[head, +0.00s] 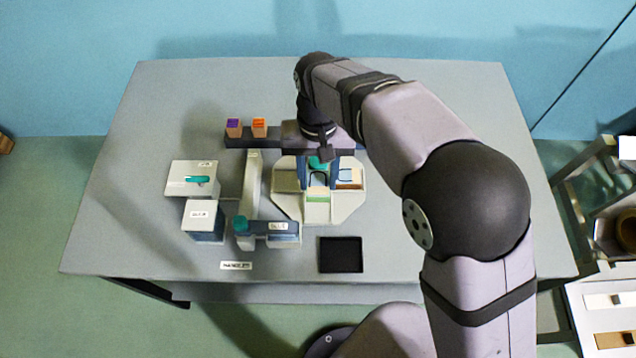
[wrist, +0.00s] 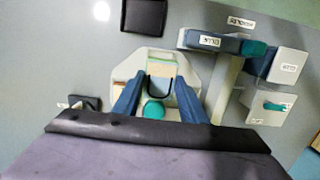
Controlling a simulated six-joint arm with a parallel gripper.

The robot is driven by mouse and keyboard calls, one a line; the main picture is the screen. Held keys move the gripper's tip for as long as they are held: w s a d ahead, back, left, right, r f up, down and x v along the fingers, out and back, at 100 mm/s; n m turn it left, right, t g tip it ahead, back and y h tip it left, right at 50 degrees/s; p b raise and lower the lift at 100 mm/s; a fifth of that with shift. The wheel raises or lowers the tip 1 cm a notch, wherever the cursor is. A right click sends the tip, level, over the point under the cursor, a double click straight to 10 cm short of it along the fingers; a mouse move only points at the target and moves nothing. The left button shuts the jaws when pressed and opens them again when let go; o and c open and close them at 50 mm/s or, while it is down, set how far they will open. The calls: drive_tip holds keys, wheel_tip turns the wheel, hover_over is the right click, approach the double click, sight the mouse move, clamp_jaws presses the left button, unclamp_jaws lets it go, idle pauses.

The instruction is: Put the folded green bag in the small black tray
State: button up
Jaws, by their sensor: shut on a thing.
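The small black tray (head: 340,254) lies empty near the table's front edge; the wrist view shows it at the top (wrist: 144,15). A pale octagonal holder (head: 287,207) stands behind it, with several compartments. A flat, pale green piece, apparently the folded green bag (head: 317,198), lies in its front compartment. My gripper (head: 319,184) points down over the holder's middle, its blue fingers apart. It seems shut on a dark U-shaped piece (wrist: 162,98) between the fingertips; what this belongs to is unclear. A round teal part (wrist: 153,110) shows between the fingers, nearer the palm.
Left of the holder stand a pale bar (head: 251,185), a blue-grey block with a teal knob (head: 240,222), and two labelled pale boxes (head: 201,220). The table's front right is clear.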

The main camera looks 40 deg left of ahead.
sight(310, 192)
drive_tip(key=shift+s+a+r+p, duration=0.1)
drive_tip(key=shift+s+r+p, duration=0.1)
drive_tip(key=shift+r+p, duration=0.45)
drive_tip(key=shift+n, duration=0.3)
drive_tip(key=r+p, duration=0.1)
drive_tip(key=s+r+p, duration=0.2)
drive_tip(key=r+p, duration=0.1)
drive_tip(key=shift+s+d, duration=0.2)
drive_tip(key=shift+d, duration=0.15)
drive_tip(key=s+d+f+n+t+p, duration=0.1)
drive_tip(key=d+f+n+p, duration=0.1)
drive_tip(key=d+f+n, duration=0.35)
drive_tip(key=s+d+f+n+p, duration=0.1)
drive_tip(key=d+f+n+p, duration=0.15)
drive_tip(key=d, duration=0.65)
drive_tip(key=a+n, duration=0.1)
drive_tip(key=n, duration=0.2)
drive_tip(key=a+f+n, duration=0.1)
drive_tip(key=n, duration=0.2)
drive_tip(key=a+f+n+t+b, duration=0.1)
drive_tip(key=n, duration=0.2)
drive_tip(key=shift+w, duration=0.2)
drive_tip(key=shift+a+f, duration=0.1)
wheel_tip(310, 192, down, 4)
drive_tip(key=b, duration=0.4)
drive_tip(key=shift+f+b, duration=0.4)
drive_tip(key=shift+f, duration=0.15)
